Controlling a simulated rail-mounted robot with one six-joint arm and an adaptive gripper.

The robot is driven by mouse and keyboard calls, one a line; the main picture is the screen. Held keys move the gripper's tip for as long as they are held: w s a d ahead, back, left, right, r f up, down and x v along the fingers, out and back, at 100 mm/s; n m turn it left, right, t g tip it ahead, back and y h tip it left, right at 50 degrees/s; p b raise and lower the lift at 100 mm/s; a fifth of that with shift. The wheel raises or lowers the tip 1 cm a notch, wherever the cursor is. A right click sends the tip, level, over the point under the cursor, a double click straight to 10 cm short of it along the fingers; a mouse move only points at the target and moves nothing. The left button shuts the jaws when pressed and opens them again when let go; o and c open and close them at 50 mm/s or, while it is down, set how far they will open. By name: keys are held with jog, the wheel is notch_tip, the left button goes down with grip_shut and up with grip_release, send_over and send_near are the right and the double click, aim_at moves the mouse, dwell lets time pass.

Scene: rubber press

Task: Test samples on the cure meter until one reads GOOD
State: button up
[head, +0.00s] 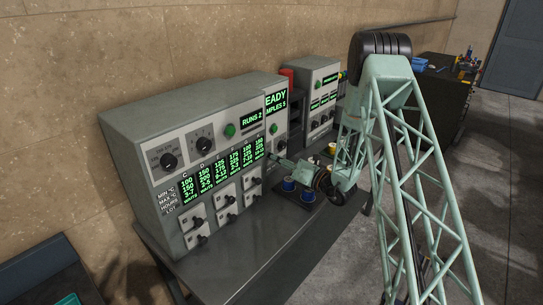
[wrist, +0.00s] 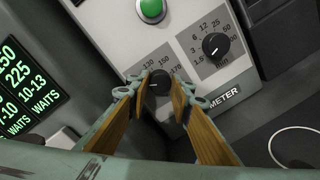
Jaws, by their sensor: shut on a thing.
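The cure meter (wrist: 200,50) fills the middle of the wrist view as a grey panel with the word METER near its lower edge. A green button (wrist: 151,10) and a black dial (wrist: 215,45) marked in small numbers are on it. My gripper (wrist: 160,86) is shut on a second black knob (wrist: 158,79), with 130, 150 and 170 marked around it. In the head view my gripper (head: 272,158) reaches to the front of the machines. A green display (head: 275,103) there reads in part EADY and MPLES 5. I cannot make out a GOOD reading.
A larger grey console (head: 165,145) with knobs, switches and a table of green figures stands to the left, its display reading RUNS 2. Another console (head: 318,85) stands behind.

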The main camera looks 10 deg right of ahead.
jog(key=m+p, duration=0.4)
jog(key=m, duration=0.5)
jog(key=m+g+y+p, duration=0.1)
jog(key=m+p, duration=0.4)
jog(key=m, duration=0.5)
jog(key=shift+d+m, duration=0.1)
jog(key=shift+m, duration=0.2)
dwell(0.6)
jog(key=o, duration=0.8)
jog(key=shift+o, duration=0.2)
jog(key=v, duration=1.1)
jog(key=shift+s+d, duration=0.3)
